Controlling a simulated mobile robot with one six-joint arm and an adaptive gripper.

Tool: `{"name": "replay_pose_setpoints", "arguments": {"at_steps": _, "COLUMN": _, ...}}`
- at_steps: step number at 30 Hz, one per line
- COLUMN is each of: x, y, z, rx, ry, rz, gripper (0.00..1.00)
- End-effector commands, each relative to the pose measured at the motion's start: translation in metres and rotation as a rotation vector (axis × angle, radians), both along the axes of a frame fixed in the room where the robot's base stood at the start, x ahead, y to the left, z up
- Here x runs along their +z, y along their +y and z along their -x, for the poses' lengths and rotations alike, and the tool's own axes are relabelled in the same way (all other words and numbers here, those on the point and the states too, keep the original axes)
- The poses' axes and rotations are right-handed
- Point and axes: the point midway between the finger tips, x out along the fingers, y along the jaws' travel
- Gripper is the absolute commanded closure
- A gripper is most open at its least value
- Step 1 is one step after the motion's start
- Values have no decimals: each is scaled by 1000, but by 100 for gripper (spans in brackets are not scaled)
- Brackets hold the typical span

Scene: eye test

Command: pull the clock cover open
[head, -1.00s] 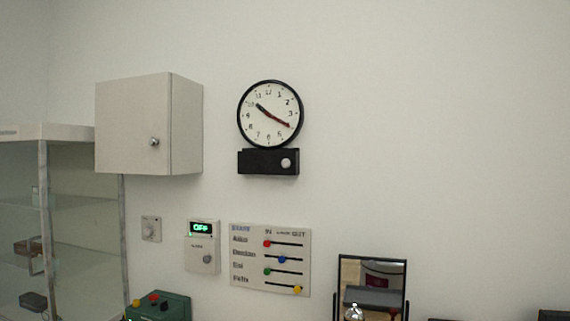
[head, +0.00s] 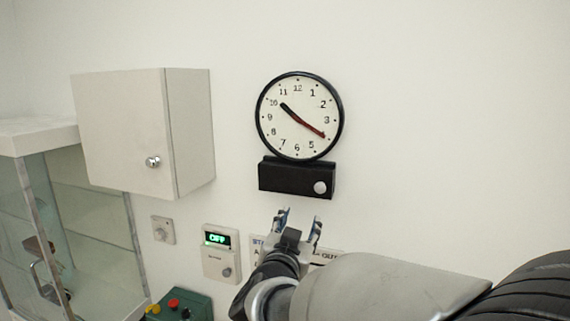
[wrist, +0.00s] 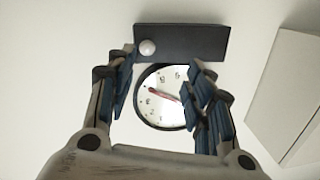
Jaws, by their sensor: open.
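A round wall clock (head: 298,105) with a black rim and white face hangs on the wall. A black box (head: 285,177) with a round silver knob (head: 320,187) at its right end sits directly below it. I cannot make out a separate cover. My gripper (head: 299,218) is open and empty, below the box in the head view. The wrist view is upside down: the black box (wrist: 195,42) is at the top, the clock (wrist: 157,108) below it between my fingers. There the knob (wrist: 147,47) shows just right of my left finger's tip (wrist: 160,65).
A white cabinet (head: 125,130) with a knob is left of the clock. A glass case (head: 95,225), a dial plate (head: 163,230), an "OFF" display unit (head: 220,252) and a green button box (head: 182,306) are lower left. My arm hides most of the slider board. The wall right is bare.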

Motion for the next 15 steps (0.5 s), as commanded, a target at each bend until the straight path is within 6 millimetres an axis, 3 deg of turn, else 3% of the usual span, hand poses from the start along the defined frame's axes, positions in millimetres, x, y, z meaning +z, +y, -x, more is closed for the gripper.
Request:
{"name": "replay_pose_setpoints", "arguments": {"at_steps": 3, "x": 14, "y": -5, "z": -2, "rx": -73, "ry": -25, "rz": 27, "gripper": 52}}
{"name": "replay_pose_setpoints", "arguments": {"at_steps": 8, "x": 15, "y": -11, "z": -8, "rx": -106, "ry": -37, "rz": 39, "gripper": 52}}
{"name": "replay_pose_setpoints", "arguments": {"at_steps": 15, "x": 14, "y": -29, "z": -47, "rx": -108, "ry": -37, "rz": 39, "gripper": 52}}
